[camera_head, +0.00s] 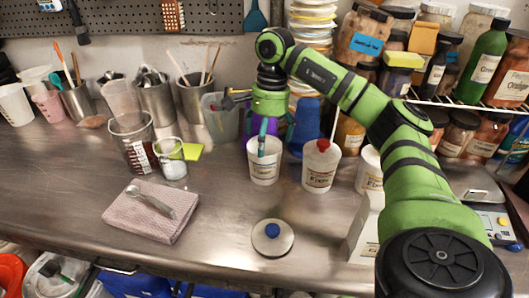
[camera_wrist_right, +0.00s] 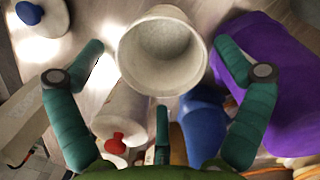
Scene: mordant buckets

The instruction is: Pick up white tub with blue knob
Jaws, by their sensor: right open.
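A white round lid-like piece with a blue knob (camera_head: 272,238) rests on the metal counter near its front edge. It also shows at the top left of the right wrist view (camera_wrist_right: 45,18). An open white tub (camera_head: 264,172) with a label stands on the counter, with no lid on it. My right gripper (camera_head: 264,138) is open and points down at this tub. In the right wrist view the tub's rim (camera_wrist_right: 162,52) lies between the spread teal fingers, with no clear grip. My left gripper is not in view.
A white tub with a red knob (camera_head: 320,166) stands just right of the open tub. A purple container (camera_wrist_right: 270,85) and a blue bottle (camera_wrist_right: 203,120) stand close behind. A folded pink cloth (camera_head: 135,222) lies left. The front middle counter is mostly clear.

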